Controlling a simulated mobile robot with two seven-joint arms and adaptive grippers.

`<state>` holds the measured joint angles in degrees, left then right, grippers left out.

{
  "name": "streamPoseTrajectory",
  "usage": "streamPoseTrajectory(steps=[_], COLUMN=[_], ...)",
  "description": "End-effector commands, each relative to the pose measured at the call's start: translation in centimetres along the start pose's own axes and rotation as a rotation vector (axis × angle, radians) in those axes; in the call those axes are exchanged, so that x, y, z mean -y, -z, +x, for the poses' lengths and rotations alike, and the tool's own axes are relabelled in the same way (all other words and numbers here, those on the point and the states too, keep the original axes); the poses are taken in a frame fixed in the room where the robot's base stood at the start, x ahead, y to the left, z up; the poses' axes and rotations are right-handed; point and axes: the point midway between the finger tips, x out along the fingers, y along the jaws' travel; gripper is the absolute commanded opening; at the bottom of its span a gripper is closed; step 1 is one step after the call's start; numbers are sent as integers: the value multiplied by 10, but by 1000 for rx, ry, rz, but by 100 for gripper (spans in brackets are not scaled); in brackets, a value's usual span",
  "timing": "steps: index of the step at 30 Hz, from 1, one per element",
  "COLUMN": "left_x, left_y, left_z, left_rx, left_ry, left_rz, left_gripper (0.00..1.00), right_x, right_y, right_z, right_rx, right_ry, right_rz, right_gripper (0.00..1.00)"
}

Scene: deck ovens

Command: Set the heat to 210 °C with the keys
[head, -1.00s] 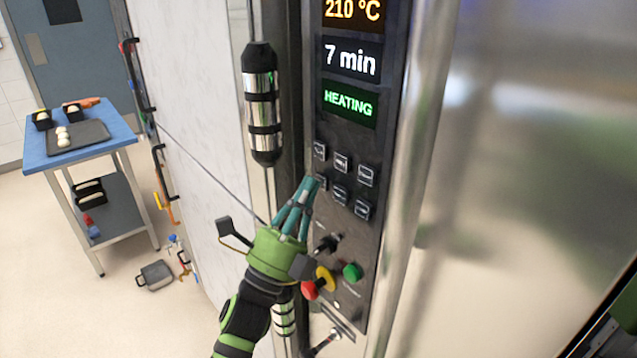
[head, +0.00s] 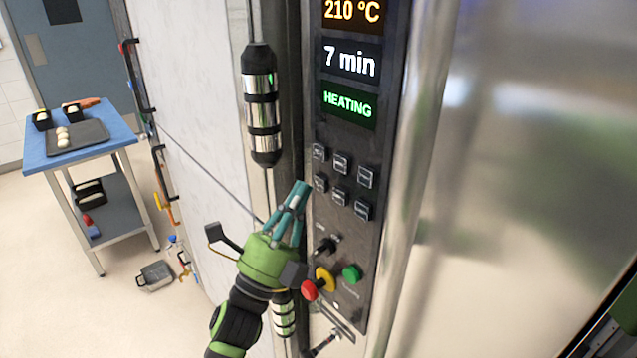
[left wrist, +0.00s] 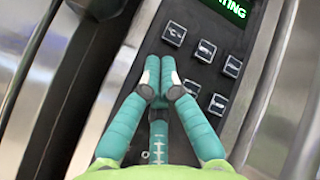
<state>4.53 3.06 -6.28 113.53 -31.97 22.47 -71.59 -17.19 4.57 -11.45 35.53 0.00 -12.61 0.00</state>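The control panel (head: 330,235) carries a temperature display (head: 352,12) reading 210 °C in orange. Below the displays sit two rows of three dark square keys (head: 341,162); the keys also show in the left wrist view (left wrist: 205,50). My left gripper (head: 302,187) has its teal fingers drawn together, with nothing between them. In the head view its tips are just left of the lower-left key (head: 320,183), with a small gap. In the left wrist view the fingertips (left wrist: 158,75) cover that key's place. My right gripper is not in view.
Other displays read 7 min (head: 350,60) and HEATING (head: 348,104). Below the keys are a black selector (head: 326,245) and red, yellow and green buttons (head: 352,273). A vertical bar handle (head: 262,105) stands left of the panel. A blue-topped cart (head: 110,142) stands at far left.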

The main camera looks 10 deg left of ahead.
Motion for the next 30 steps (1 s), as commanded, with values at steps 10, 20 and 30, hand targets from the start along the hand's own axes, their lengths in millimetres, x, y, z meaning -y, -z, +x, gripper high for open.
streamPoseTrajectory(steps=[10,20,30], left_x=[15,25,11], left_y=[-16,-26,-23], left_z=[-22,-35,-40], left_rx=[0,0,2], left_ry=[-2,0,-37], left_rz=[1,0,-34], left_gripper=[0,0,0], right_x=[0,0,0], right_y=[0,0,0], right_z=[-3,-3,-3], right_rx=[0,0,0], right_ry=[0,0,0], right_rz=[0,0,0], right_gripper=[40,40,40])
